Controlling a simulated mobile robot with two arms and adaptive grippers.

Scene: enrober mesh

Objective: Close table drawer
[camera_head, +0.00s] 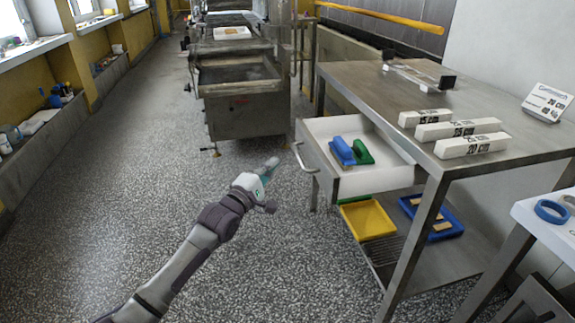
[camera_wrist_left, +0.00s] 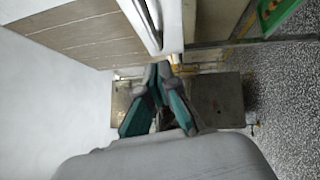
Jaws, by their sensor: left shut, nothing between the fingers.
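The table drawer (camera_head: 375,181) stands pulled out from the left side of the steel table (camera_head: 400,90). Its inside is white, its front is grey, and a metal bar handle (camera_head: 304,158) is on the front. A blue and a green block-like item (camera_head: 352,152) lie inside it. My left gripper (camera_head: 272,164) is shut and empty, just left of the handle and apart from it. In the left wrist view its fingers (camera_wrist_left: 163,72) meet at the tips. A pale panel with a metal bar, apparently the drawer front (camera_wrist_left: 169,22), shows above them. My right gripper is out of view.
White labelled bars (camera_head: 470,145) lie on the tabletop. A yellow tray (camera_head: 367,219) and a blue tray (camera_head: 446,226) are on the lower shelf. A steel machine (camera_head: 240,105) stands at the back. The speckled floor left of the drawer is clear.

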